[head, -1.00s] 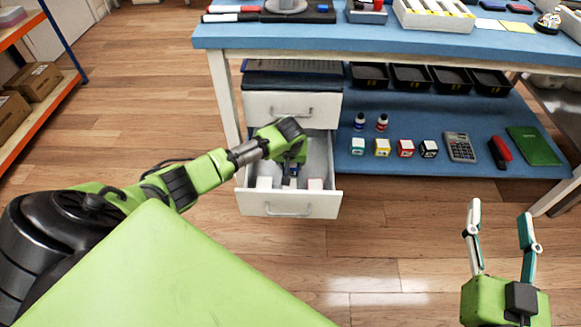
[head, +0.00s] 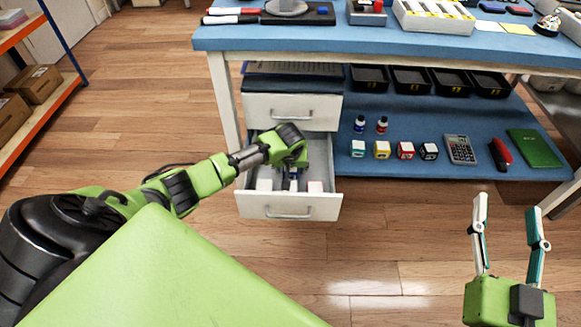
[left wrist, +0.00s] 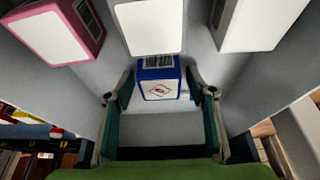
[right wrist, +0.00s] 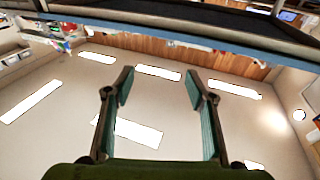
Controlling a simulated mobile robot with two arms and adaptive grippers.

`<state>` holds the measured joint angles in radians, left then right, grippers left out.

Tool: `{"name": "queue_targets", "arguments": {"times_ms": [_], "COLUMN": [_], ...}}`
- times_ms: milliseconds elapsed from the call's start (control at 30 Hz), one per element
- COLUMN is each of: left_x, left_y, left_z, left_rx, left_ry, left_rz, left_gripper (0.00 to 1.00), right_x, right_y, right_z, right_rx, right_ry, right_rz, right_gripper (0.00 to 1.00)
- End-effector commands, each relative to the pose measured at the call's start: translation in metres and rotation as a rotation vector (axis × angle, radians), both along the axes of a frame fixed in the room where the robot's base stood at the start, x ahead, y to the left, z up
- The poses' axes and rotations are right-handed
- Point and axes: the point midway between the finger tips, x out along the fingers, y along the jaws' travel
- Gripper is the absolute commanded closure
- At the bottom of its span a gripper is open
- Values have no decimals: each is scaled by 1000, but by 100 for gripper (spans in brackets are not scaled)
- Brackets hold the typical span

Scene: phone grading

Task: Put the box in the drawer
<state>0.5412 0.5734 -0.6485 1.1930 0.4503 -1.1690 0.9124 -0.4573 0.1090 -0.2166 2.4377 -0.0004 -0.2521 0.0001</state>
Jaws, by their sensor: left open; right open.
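The lower drawer (head: 262,207) of the white cabinet under the bench stands pulled open. My left gripper (head: 293,182) points down into it. In the left wrist view the left gripper (left wrist: 160,112) is open, and a blue box (left wrist: 160,83) with a diamond mark and a barcode sits between its fingertips. I cannot tell whether the fingers touch it. A pink-sided box (left wrist: 60,30) lies to the left and a white-topped box (left wrist: 258,22) to the right. My right gripper (head: 508,203) is open and empty over the floor; the right wrist view (right wrist: 160,85) shows nothing between its fingers.
The upper drawer (head: 290,108) is shut. On the blue lower shelf (head: 400,165) stand several small cubes, two bottles, a calculator (head: 460,149) and a green book (head: 535,148), with black trays behind. Floor in front of the drawer is clear. Shelves with cartons (head: 35,84) stand at left.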

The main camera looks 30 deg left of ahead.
Motion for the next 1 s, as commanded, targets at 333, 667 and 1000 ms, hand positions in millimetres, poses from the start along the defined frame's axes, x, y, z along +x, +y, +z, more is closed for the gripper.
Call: {"name": "queue_targets", "arguments": {"times_ms": [333,667,1000], "left_x": [-5,-15,-26], "left_y": [-3,-9,-15], "left_z": [20,47,77], "left_rx": [0,0,0], "left_ry": [0,0,1], "left_rz": [-1,0,-1], "left_gripper": [49,49,49], "right_x": [0,-23,-71], "right_y": [-6,-21,-42], "right_z": [-40,-109,-168], "right_rx": [-49,-129,-205], "right_ry": [190,514,847], "right_rz": [-12,-32,-55], "right_gripper": [49,49,49]}}
